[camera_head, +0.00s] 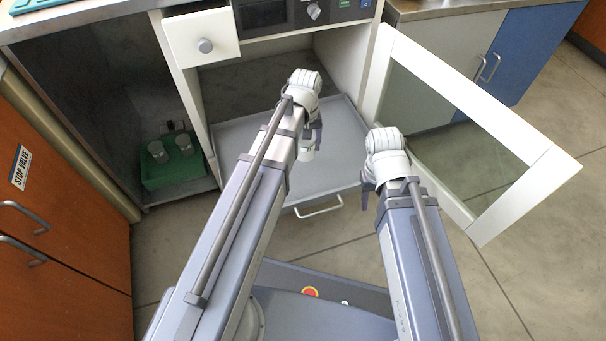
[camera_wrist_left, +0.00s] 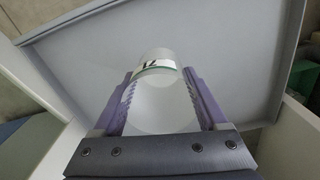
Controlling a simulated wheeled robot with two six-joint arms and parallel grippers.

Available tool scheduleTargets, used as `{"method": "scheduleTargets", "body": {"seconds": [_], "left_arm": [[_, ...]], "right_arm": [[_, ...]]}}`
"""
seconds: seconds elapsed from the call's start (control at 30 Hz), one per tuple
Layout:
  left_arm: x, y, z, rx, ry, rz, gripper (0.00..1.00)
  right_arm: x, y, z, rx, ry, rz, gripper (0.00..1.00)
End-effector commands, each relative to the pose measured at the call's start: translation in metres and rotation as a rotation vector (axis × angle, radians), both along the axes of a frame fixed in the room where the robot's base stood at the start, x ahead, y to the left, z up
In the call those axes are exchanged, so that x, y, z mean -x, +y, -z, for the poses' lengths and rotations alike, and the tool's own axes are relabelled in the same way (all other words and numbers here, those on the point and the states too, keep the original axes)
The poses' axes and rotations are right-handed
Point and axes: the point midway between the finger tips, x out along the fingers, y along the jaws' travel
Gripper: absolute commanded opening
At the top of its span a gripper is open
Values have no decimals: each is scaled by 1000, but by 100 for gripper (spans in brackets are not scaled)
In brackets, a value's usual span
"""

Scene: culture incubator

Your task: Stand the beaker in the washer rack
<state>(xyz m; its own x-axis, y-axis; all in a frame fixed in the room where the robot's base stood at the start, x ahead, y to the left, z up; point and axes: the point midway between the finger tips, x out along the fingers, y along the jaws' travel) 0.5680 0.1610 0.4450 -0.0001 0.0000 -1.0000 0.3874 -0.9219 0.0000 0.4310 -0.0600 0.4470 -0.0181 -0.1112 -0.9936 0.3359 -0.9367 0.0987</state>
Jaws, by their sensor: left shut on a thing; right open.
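A clear beaker (camera_wrist_left: 160,100) with a white label marked 12 is between the purple fingers of my left gripper (camera_wrist_left: 158,82), which is shut on it. In the head view, the beaker (camera_head: 307,153) shows partly below my left gripper (camera_head: 313,140), over the grey pull-out tray (camera_head: 345,150). I cannot tell from the head view whether it touches the tray. My right gripper (camera_head: 367,192) is open and empty, near the tray's right front corner. I see nothing that I can clearly name as the washer rack.
A green crate (camera_head: 160,184) with small grey-topped items stands in the open bay at left. A white-framed glass door (camera_head: 545,172) is swung open at right. A small drawer (camera_head: 215,30) is above the tray. The tray surface around the beaker looks clear.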

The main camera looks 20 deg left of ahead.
Motion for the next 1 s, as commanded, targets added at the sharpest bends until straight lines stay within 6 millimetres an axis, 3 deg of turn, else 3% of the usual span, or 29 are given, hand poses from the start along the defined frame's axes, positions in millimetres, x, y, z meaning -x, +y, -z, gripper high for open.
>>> {"method": "scheduleTargets", "body": {"seconds": [0.17,0.5,0.77,1.0], "left_arm": [[0,0,9,0,0,0,10],[0,0,59,0,0,0,10],[0,0,63,0,0,0,10],[0,0,88,0,0,0,10]], "right_arm": [[0,0,9,0,0,2,50],[0,0,59,0,-2,10,50],[0,0,63,0,-3,10,50],[-1,0,88,-1,-4,10,50]]}}
